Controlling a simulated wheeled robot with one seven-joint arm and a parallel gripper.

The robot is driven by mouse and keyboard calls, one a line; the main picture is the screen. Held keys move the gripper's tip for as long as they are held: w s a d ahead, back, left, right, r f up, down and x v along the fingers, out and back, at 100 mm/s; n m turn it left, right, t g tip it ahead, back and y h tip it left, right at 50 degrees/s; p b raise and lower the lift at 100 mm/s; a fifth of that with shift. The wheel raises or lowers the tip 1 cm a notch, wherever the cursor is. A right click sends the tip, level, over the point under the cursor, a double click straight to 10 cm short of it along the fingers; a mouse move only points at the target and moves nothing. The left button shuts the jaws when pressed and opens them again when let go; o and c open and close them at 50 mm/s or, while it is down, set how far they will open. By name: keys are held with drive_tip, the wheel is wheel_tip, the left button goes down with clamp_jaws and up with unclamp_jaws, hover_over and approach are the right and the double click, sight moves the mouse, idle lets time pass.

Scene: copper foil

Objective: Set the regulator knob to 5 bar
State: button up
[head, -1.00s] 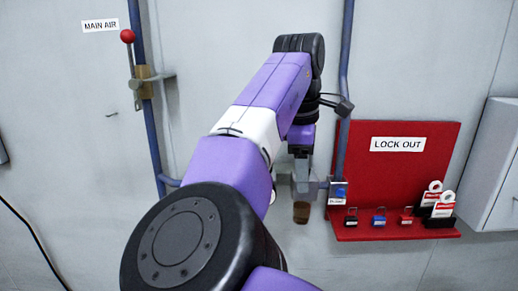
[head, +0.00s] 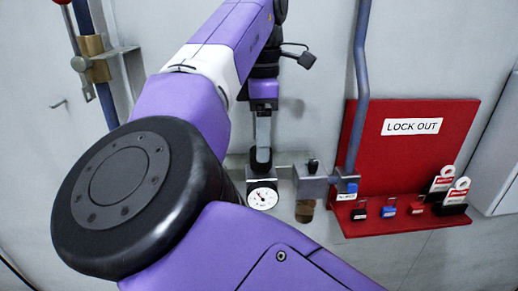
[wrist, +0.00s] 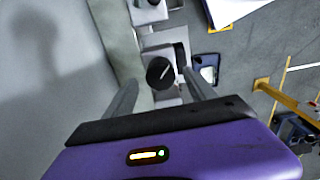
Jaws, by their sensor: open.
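The regulator knob (head: 261,160) is black and round, on top of the regulator above a white dial gauge (head: 262,196). The gauge needle shows, but its figures are too small to read. My gripper (head: 263,140) points down just above the knob in the head view. In the wrist view the knob (wrist: 160,73) carries a pale pointer line and lies between the two grey fingers of my gripper (wrist: 161,80). The fingers are open, with gaps to the knob; I cannot tell whether the tips reach down beside it.
A block with a small black top (head: 313,166) and brown bowl (head: 305,211) stands right of the regulator. A blue pipe (head: 359,90) and red lockout board (head: 450,125) with several padlocks are further right. The main air valve (head: 92,55) is upper left.

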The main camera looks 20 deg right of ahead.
sight(260, 169)
drive_tip(key=shift+f, duration=1.65)
drive_tip(key=c, duration=1.4)
drive_tip(key=shift+m, duration=0.3)
